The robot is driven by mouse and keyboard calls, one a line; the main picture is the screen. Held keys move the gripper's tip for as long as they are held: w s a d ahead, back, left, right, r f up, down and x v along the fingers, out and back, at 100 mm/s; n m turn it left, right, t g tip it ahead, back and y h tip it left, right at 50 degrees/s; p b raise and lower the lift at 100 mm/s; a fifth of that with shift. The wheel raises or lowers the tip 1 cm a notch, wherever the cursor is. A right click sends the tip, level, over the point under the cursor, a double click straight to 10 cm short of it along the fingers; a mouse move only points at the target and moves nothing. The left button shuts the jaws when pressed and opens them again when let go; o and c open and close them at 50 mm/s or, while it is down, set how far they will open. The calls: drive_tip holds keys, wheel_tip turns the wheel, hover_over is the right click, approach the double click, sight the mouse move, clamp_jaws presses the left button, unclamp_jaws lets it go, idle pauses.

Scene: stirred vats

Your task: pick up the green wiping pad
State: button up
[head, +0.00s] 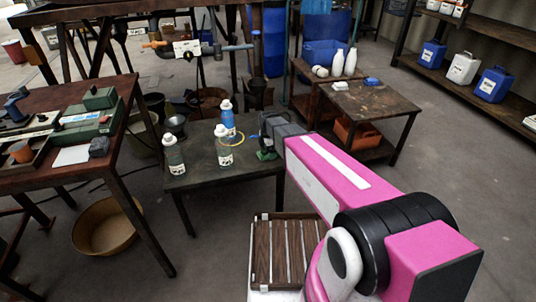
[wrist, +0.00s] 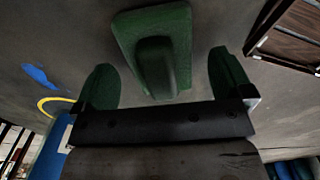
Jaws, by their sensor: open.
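The green wiping pad (wrist: 123,35) shows in the wrist view as a flat green block with a raised grip on top. My gripper (wrist: 160,68) has its two green fingers spread apart, one to each side of the raised grip, with gaps between. Nothing is held. In the head view my gripper (head: 266,150) is low over the right end of the small dark table (head: 205,180). Green shows there under the dark wrist, but I cannot tell pad from fingers.
Several bottles, including a blue one (head: 228,118) and a white-capped one (head: 223,150), stand left of my gripper, with a yellow ring (head: 238,139) close by. A slatted wooden crate (head: 262,255) is in front of the table. A brown table (head: 392,103) stands behind.

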drive_tip(key=shift+f, duration=0.45)
drive_tip(key=c, duration=1)
drive_tip(key=shift+r, duration=0.1)
drive_tip(key=shift+c, duration=0.2)
wheel_tip(320, 180, up, 10)
drive_tip(key=shift+o, duration=0.5)
